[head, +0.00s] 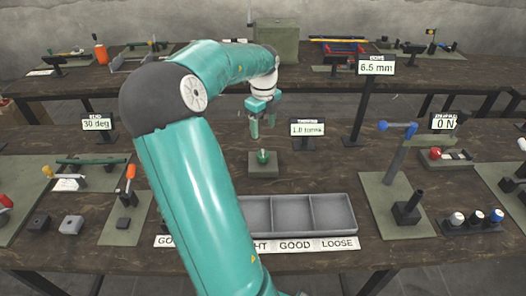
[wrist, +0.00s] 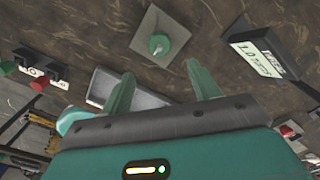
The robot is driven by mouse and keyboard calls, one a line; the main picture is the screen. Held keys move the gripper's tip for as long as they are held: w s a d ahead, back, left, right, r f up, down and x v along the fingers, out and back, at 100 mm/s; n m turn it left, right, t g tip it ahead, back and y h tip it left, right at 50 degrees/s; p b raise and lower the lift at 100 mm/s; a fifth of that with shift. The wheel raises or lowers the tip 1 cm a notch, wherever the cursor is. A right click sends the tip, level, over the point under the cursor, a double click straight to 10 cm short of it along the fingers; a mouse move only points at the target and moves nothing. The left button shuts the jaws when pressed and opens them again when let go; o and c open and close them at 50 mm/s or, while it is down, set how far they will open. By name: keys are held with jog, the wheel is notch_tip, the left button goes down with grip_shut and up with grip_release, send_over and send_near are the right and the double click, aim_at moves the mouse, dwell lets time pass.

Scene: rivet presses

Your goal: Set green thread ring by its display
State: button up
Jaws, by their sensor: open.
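The green thread ring (head: 263,157) sits on a square olive-grey block or plate (head: 262,171) on the workbench. In the wrist view the ring (wrist: 159,44) shows as a small green round piece on its plate (wrist: 182,22). The display (head: 307,128), reading about 1.0 with a blurred unit, stands just right of the ring; it also shows in the wrist view (wrist: 262,57). My gripper (head: 255,129) is above the ring, apart from it. In the wrist view its two fingers (wrist: 158,92) are spread, with nothing between them.
A grey compartment tray (head: 298,199) stands in front of the ring, with labels including GOOD and LOOSE along its front. A tall 6.5 mm display (head: 376,67) stands to the right. A blue-handled lever fixture (head: 397,150) stands further right. Bench surface is bare around the ring's plate.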

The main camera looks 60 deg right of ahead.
aim_at(263, 153)
notch_tip(263, 153, down, 11)
jog(key=shift+f, duration=0.1)
dwell(0.3)
jog(key=c, duration=1)
jog(key=shift+o, duration=0.2)
jog(key=shift+n, duration=0.4)
